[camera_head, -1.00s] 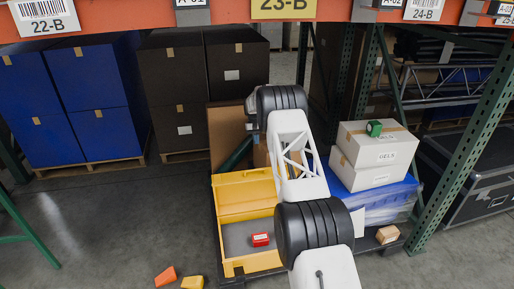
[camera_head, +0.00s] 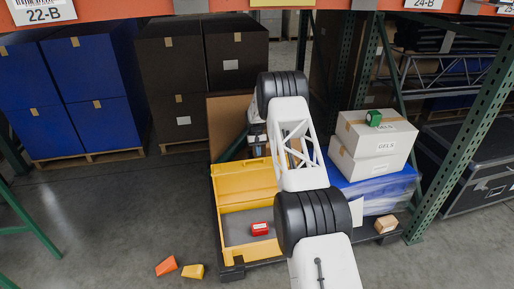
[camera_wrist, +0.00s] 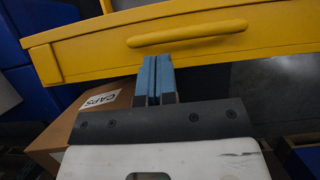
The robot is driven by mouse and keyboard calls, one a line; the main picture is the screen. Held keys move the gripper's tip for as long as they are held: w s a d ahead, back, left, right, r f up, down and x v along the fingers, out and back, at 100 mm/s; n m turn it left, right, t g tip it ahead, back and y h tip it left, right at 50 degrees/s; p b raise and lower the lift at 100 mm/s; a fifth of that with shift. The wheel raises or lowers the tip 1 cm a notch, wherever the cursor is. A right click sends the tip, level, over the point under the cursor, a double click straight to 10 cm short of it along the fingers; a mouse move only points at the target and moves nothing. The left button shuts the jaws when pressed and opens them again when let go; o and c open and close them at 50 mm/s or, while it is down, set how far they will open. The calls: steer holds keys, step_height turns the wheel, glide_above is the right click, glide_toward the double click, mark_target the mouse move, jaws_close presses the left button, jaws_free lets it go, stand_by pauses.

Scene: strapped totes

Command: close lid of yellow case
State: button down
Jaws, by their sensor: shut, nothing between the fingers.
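The yellow case (camera_head: 231,252) stands open on a dark pallet in the head view. Its lid (camera_head: 245,188) is raised at the back, inner side towards the camera. My arm covers the case's right part. In the wrist view the lid (camera_wrist: 90,52) spans the top, with its yellow handle (camera_wrist: 187,33). My gripper (camera_wrist: 157,60) is shut and empty, its blue fingertips just below the handle, at or very near the lid; contact cannot be told. The fingers are hidden in the head view.
White boxes (camera_head: 365,160) with a green item (camera_head: 374,118) stand right of my arm on a blue wrapped load. A brown carton (camera_wrist: 93,118) is below the lid in the wrist view. Orange (camera_head: 166,266) and yellow (camera_head: 193,271) pieces lie on the floor. Rack posts flank the bay.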

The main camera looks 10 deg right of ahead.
steer(key=shift+s+f, duration=0.1)
steer(key=shift+s, duration=0.35)
steer(key=shift+s, duration=0.15)
steer(key=shift+s+f+t, duration=2.1)
steer(key=shift+s+t, duration=0.5)
steer(key=shift+s, duration=3.1)
steer(key=shift+s+f+t, duration=2.1)
steer(key=shift+s+t, duration=0.5)
steer(key=shift+s, duration=3.05)
steer(key=s+f+t, duration=0.1)
steer(key=s+f, duration=0.5)
steer(key=f, duration=0.5)
steer(key=s+f+t, duration=0.2)
steer(key=s+f, duration=0.5)
steer(key=f, duration=0.4)
steer(key=shift+s+f, duration=0.15)
steer(key=shift+f, duration=0.05)
steer(key=shift+s+f, duration=0.1)
